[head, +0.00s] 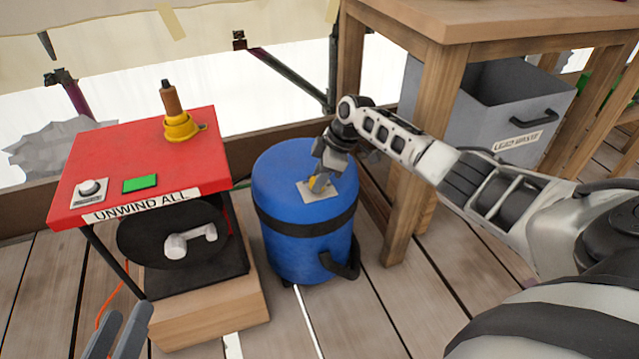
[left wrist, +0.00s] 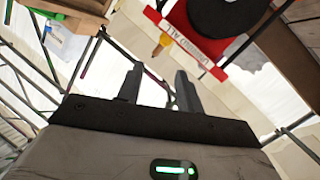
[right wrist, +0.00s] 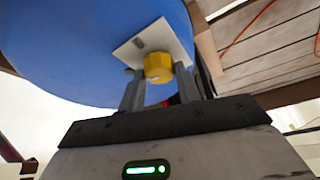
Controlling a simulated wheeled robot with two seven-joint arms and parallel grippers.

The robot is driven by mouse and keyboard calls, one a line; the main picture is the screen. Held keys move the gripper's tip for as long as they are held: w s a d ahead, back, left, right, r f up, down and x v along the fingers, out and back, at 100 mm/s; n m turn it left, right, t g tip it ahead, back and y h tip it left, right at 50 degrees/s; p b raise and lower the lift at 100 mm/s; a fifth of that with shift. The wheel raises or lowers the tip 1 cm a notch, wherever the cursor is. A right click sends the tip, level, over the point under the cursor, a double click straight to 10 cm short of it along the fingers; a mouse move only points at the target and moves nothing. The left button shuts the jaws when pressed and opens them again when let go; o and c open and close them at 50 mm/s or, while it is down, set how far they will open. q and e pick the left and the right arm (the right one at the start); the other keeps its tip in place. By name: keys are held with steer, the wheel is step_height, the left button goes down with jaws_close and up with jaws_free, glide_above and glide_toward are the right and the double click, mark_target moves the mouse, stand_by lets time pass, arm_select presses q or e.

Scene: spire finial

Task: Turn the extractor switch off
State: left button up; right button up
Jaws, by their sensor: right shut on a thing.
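The extractor is a blue drum (head: 285,235) with a dark band, standing on the plank floor. On its top is a pale switch plate (head: 322,194) with a yellow switch knob (head: 319,184). My right gripper (head: 322,174) reaches down to the knob. In the right wrist view the yellow knob (right wrist: 158,66) sits between the fingers of the right gripper (right wrist: 160,88), in front of the plate (right wrist: 137,42). The right gripper is shut on it. My left gripper (head: 122,330) is at the lower left of the head view. Its fingers are apart and empty in the left wrist view (left wrist: 158,88).
A red-topped stand (head: 100,160) labelled UNWIND ALL is left of the drum, with a green button (head: 140,184), a grey knob (head: 91,190) and a yellow-and-brown finial (head: 180,122). A wooden table (head: 440,90) and a grey LEAD WASTE bin (head: 480,115) are on the right.

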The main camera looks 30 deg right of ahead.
steer(key=shift+f+n+g+b, duration=0.3)
steer(key=shift+n+b, duration=0.35)
steer(key=shift+n, duration=0.15)
steer(key=shift+w+n+b, duration=0.1)
steer(key=shift+n+b, duration=0.2)
steer(key=shift+b, duration=0.05)
steer(key=shift+r+n+g+y+b, duration=0.15)
steer(key=shift+n+g+y+b, duration=0.2)
steer(key=shift+n+b, duration=0.3)
arm_select(q)
steer(key=shift+w+a+r+m+t+h, duration=0.1)
steer(key=shift+w+r+m+t+h, duration=0.25)
steer(key=shift+r+t, duration=0.3)
steer(key=shift+w+a+r+m+t+h, duration=0.1)
steer(key=shift+w+r+m+t+h, duration=0.25)
steer(key=shift+r, duration=0.4)
steer(key=shift+w+r+m+t+h, duration=0.2)
steer(key=shift+w+r+t, duration=0.1)
steer(key=shift+r+t, duration=0.35)
arm_select(e)
steer(key=shift+n, duration=0.35)
steer(key=o, duration=1)
steer(key=shift+r, duration=0.1)
